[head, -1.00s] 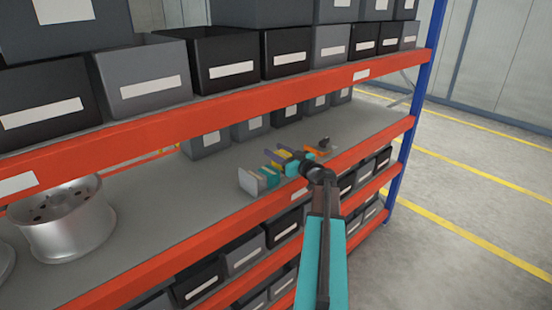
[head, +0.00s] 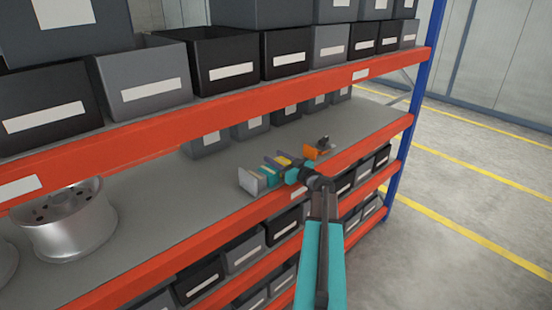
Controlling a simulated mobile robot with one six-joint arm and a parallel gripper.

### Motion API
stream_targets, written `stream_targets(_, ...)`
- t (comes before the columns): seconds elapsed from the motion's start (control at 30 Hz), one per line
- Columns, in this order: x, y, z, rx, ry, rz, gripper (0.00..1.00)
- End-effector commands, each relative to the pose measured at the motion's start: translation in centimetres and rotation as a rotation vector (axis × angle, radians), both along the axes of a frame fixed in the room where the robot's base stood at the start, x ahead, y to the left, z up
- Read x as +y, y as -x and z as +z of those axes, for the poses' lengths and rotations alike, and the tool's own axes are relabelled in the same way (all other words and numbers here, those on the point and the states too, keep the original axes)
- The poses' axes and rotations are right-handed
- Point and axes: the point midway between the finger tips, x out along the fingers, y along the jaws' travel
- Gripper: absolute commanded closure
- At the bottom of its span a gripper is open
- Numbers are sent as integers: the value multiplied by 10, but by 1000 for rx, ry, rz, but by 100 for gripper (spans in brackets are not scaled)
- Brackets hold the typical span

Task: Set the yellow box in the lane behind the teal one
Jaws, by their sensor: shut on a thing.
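The yellow box (head: 283,160) shows as a small patch on the middle shelf, just beyond my gripper. My gripper (head: 287,167) is shut on it, though the fingers are small and partly hidden by my wrist. The teal box (head: 270,179) stands on the shelf to the left and nearer the front, beside an upright pale panel (head: 249,181). Whether the yellow box touches the shelf or the lane floor cannot be told.
An orange item (head: 310,152) with a dark object (head: 323,144) stands right of my gripper. A metal wheel rim (head: 66,221) sits at the left. The orange shelf beam (head: 215,231) runs along the front. Grey bins (head: 204,144) line the back. The shelf's right end is clear.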

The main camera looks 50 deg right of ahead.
Motion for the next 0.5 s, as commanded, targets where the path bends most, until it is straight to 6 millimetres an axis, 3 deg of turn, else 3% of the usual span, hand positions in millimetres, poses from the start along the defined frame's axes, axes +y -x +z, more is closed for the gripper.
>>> stream_targets(0.5, 1, -1, -3, -1, 1, 1, 85)
